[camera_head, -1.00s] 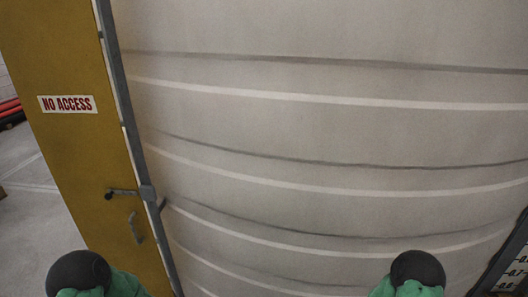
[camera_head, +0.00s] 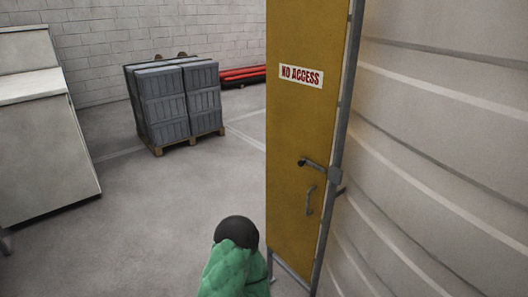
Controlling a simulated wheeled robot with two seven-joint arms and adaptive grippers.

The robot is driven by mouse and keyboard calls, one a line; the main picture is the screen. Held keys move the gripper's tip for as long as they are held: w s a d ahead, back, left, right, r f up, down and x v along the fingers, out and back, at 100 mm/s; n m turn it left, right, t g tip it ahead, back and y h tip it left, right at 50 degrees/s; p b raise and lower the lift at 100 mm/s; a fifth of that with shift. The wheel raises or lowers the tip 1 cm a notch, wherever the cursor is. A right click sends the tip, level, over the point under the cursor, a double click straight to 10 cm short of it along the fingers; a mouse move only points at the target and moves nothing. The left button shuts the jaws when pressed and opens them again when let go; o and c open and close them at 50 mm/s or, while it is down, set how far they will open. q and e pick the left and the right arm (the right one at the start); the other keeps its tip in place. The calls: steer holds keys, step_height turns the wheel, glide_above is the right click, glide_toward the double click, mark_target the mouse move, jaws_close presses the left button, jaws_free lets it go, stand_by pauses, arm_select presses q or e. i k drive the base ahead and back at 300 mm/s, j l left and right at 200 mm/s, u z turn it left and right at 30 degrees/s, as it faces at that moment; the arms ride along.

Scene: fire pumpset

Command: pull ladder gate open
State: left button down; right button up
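The ladder gate (camera_head: 295,130) is a tall yellow panel with a "NO ACCESS" sign, right of centre. It looks shut against its grey post (camera_head: 338,140). A dark latch lever (camera_head: 318,165) sits at the post side, with a small curved handle (camera_head: 310,200) below it. One of my arms, green with a black rounded part, shows at the bottom centre, left of the gate and apart from the handle. Neither gripper's fingers show.
A large pale ribbed tank (camera_head: 440,130) fills the right side. Grey stacked crates on a wooden pallet (camera_head: 185,145) stand at the back, with red pipes (camera_head: 243,74) behind. A grey cabinet (camera_head: 40,130) is at the left. The floor (camera_head: 150,220) between is clear.

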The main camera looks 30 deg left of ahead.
mark_target(305, 40)
steer(key=u, duration=0.85)
